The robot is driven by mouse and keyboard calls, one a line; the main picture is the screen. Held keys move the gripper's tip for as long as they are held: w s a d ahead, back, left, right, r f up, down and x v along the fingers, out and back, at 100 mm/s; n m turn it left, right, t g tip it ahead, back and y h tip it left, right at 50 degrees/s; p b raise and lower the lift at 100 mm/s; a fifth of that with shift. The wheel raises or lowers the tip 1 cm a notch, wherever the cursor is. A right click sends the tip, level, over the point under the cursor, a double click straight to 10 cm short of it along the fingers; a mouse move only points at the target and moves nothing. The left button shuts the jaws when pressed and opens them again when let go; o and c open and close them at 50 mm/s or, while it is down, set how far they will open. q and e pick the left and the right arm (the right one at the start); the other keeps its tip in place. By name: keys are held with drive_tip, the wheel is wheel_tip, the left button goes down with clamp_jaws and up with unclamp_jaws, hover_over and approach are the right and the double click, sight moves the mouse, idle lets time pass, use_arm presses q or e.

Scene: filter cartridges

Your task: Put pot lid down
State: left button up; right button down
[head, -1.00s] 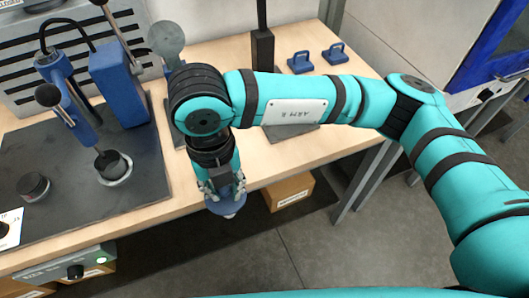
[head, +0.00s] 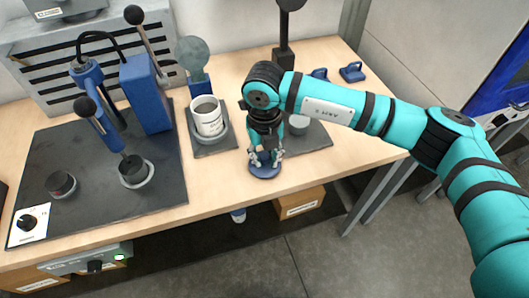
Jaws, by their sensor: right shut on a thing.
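The pot lid (head: 265,171) is a blue disc, seen from above at the front part of the wooden table, right of the white cup. My right gripper (head: 265,158) points straight down and is shut on the middle of the lid. The lid looks level and low over the bare wood; I cannot tell whether it touches. The fingers hide its centre. My left gripper is not in view.
A white cup (head: 208,122) stands in a ring on a dark plate. A white round part (head: 299,122) sits behind my arm. A blue lever press (head: 148,92) fills the left. Two blue handled parts (head: 352,72) lie at the back right. Bare wood (head: 222,180) lies left of the lid.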

sight(264, 156)
drive_tip(key=shift+f, duration=0.1)
drive_tip(key=shift+f+b, duration=0.15)
drive_tip(key=shift+b, duration=0.15)
drive_tip(key=c, duration=1.2)
unclamp_jaws()
drive_tip(key=shift+o, duration=0.2)
drive_tip(key=shift+r+p, duration=0.4)
wheel_tip(264, 156, up, 12)
drive_tip(key=b, duration=0.2)
drive_tip(key=shift+f, duration=0.15)
drive_tip(key=shift+f, duration=0.1)
